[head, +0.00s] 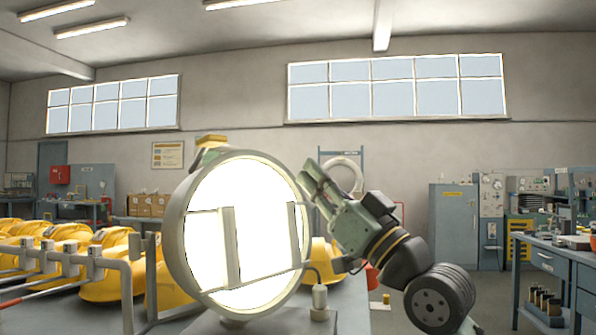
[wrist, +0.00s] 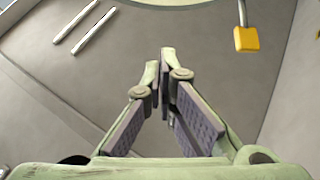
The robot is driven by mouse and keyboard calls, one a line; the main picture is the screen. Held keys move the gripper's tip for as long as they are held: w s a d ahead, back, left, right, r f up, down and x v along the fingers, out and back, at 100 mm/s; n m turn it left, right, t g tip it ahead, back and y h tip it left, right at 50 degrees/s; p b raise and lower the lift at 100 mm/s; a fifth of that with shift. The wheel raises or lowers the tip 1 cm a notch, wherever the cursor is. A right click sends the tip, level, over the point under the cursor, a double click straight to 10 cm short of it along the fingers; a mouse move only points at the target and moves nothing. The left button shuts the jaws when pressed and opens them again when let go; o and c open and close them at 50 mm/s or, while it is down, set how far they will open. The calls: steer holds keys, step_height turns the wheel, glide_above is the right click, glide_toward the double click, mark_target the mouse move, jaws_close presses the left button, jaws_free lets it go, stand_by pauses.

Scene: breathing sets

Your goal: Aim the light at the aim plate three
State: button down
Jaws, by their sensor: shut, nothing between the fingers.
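The light is a large round lamp (head: 262,200) with a grey rim and a glowing white face, standing in the middle of the head view. Its face is turned towards the head camera and slightly right. Two upright bars and a thin cross rod stand in front of the face. My gripper (head: 309,178) is at the lamp's upper right rim, tilted up and left. Whether it touches the rim I cannot tell. In the wrist view the fingers (wrist: 163,62) meet at the tips with nothing between them. I cannot make out any aim plate marked three.
Several yellow bag-like sets (head: 108,275) lie along a grey rail at the left. A blue-grey bench (head: 560,255) is at the right, with a cabinet (head: 453,222) behind. A yellow block (wrist: 251,39) on a grey loop shows in the wrist view. Floor shows between my arm and the right bench.

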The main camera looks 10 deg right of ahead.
steer(key=w+a+f+p+x, duration=0.1)
steer(key=p+x, duration=0.3)
steer(key=x, duration=0.7)
steer(key=shift+f+p, duration=0.35)
steer(key=shift+f, duration=0.25)
steer(key=shift+w, duration=0.1)
steer(key=shift+a, duration=0.15)
steer(key=shift+w+a+r, duration=0.1)
steer(key=shift+w+a, duration=0.35)
steer(key=shift+w, duration=0.2)
steer(key=shift+s+r, duration=0.1)
